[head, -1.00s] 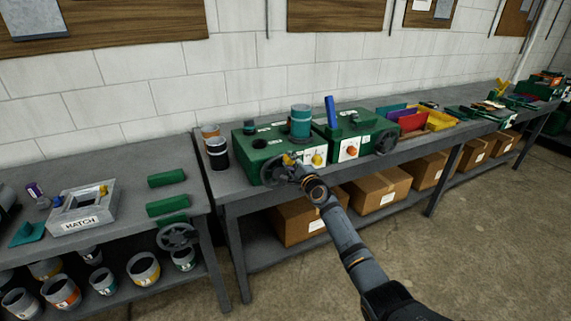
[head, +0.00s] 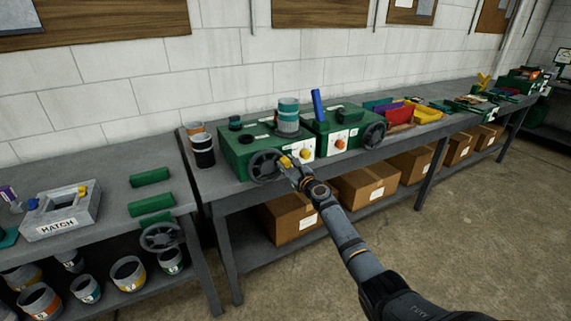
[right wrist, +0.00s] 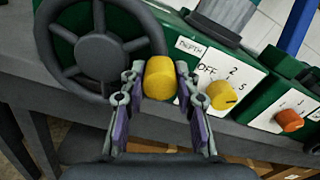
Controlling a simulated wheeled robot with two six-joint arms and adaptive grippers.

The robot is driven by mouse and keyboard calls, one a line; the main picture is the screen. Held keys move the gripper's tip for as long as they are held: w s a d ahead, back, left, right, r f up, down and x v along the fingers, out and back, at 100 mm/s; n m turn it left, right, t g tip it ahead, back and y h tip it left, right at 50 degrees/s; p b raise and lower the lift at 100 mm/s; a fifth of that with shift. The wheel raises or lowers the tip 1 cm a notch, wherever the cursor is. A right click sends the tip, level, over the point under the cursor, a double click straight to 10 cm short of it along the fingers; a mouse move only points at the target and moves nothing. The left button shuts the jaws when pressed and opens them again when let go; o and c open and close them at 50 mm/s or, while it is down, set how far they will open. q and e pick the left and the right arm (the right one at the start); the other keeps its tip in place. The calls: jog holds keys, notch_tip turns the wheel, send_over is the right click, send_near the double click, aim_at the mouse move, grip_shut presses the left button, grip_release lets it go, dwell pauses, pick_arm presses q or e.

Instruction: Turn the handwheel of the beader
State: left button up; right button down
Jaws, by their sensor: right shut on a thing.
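The dark handwheel (head: 265,166) is on the front of the left green machine (head: 240,148). Its hub and spokes show in the right wrist view (right wrist: 100,48). A yellow grip knob (right wrist: 160,78) stands at the right side of the wheel rim. My right gripper (head: 291,168) is shut on this knob, one finger on each side of it. The machine's panel, with a yellow dial (right wrist: 222,95) and the word DEPTH, is just right of the fingers. My left gripper is not in view.
A second green machine (head: 345,132) with an orange dial and its own dark wheel (head: 374,135) stands close to the right. Dark and banded cans (head: 202,150) stand at the left. Cardboard boxes (head: 292,219) fill the shelf below. The floor in front is clear.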

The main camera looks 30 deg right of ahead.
jog(key=shift+d+f+m+b, duration=0.1)
jog(key=shift+f+m+b, duration=0.2)
jog(key=shift+f+m, duration=0.75)
jog(key=shift+r+m, duration=0.1)
jog(key=shift+m, duration=0.15)
jog(key=c, duration=1.3)
grip_release()
jog(key=shift+o, duration=0.2)
jog(key=shift+s, duration=0.1)
jog(key=s, duration=1.2)
jog(key=shift+d, duration=0.2)
jog(key=shift+w, duration=0.1)
